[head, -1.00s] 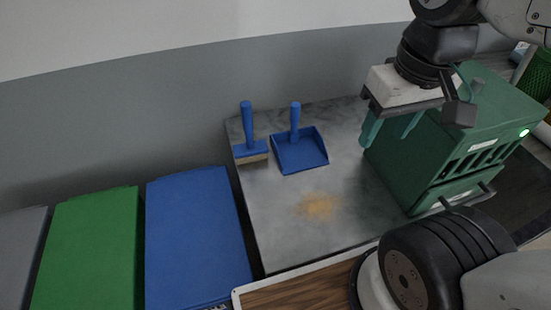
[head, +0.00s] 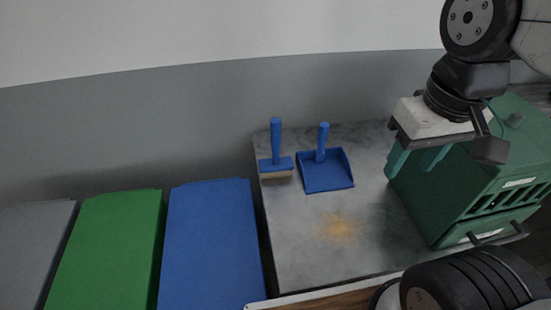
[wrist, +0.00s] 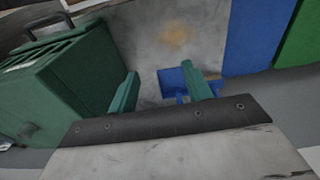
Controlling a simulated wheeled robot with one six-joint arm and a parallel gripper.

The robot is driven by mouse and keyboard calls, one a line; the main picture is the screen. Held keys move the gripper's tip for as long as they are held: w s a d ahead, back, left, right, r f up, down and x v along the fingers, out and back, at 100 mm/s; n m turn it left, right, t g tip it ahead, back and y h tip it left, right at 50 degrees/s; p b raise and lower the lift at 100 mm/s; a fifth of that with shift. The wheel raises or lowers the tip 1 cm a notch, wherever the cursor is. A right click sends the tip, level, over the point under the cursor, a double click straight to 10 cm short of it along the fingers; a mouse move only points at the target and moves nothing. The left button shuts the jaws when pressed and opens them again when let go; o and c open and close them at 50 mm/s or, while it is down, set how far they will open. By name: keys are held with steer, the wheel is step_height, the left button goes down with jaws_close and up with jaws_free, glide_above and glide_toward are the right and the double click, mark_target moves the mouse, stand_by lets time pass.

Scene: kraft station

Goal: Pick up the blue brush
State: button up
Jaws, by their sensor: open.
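The blue brush (head: 276,148) lies on the grey table top (head: 295,240) near its back left corner, its handle toward the wall and its pale bristles toward me. A blue dustpan (head: 325,171) lies just right of it. My gripper (head: 414,166) is open and empty, in the air right of the dustpan, beside the green machine. In the wrist view my gripper's two green fingers (wrist: 165,90) are apart, with the blue dustpan (wrist: 171,80) partly behind the right finger. I cannot make out the brush clearly there.
A green machine (head: 480,185) with a slotted front stands on the right of the table. A patch of yellowish dust (head: 338,228) lies mid-table. Blue (head: 212,235), green (head: 108,240) and grey (head: 38,240) bins stand left. A grey-and-white wall is behind.

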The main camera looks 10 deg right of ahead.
steer(key=w+a+f+n+g, duration=0.1)
steer(key=w+a+f+g, duration=0.1)
steer(key=w+a, duration=0.6)
steer(key=m+t, duration=0.1)
steer(key=m, duration=0.2)
glide_toward(276, 120)
step_height(276, 120, down, 6)
steer(key=shift+r, duration=0.2)
steer(key=f, duration=0.7)
steer(key=shift+w+f, duration=0.2)
steer(key=shift+f, duration=0.2)
steer(key=c, duration=1.1)
